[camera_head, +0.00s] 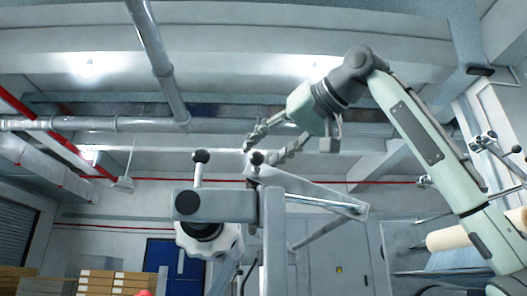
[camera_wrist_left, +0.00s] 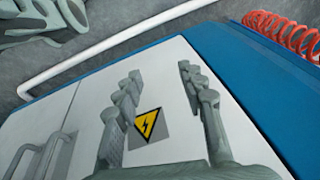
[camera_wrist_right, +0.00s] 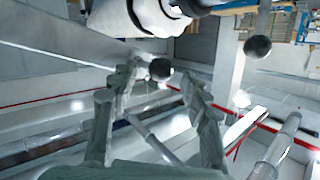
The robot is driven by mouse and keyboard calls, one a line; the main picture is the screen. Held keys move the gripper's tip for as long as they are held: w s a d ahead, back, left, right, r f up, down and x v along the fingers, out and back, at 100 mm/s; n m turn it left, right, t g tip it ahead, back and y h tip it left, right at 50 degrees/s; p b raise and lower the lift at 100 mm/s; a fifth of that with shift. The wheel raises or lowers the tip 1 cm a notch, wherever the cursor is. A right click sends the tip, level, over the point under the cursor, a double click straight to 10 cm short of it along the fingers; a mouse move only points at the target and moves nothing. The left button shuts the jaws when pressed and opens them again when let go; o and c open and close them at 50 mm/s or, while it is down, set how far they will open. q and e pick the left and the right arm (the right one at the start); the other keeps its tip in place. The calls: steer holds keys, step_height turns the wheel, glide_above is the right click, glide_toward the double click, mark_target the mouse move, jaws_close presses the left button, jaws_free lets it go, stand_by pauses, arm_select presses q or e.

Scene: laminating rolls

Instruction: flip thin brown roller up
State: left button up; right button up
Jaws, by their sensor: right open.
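A tan roller (camera_head: 450,238) lies at the right edge of the head view, partly hidden behind my right arm; I cannot tell whether it is the thin brown roller. My right gripper (camera_head: 257,154) is open, with its fingertips around a lever's black ball knob (camera_head: 257,158) on the grey frame. In the right wrist view the knob (camera_wrist_right: 160,69) shows between the open fingertips (camera_wrist_right: 159,74), with no clear contact. My left gripper (camera_wrist_left: 157,75) is open and empty in the left wrist view, in front of a white panel with a yellow warning sign (camera_wrist_left: 148,123).
A second lever with a black ball knob (camera_head: 201,156) stands left of the first, above a white scalloped handwheel (camera_head: 209,240). Grey frame arms (camera_head: 310,195) reach right. Cardboard boxes (camera_head: 115,284) and a blue door (camera_head: 165,262) are at the back.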

steer(key=v, duration=1)
steer(key=shift+s+d, duration=0.25)
steer(key=shift+d, duration=0.05)
steer(key=shift+r, duration=0.15)
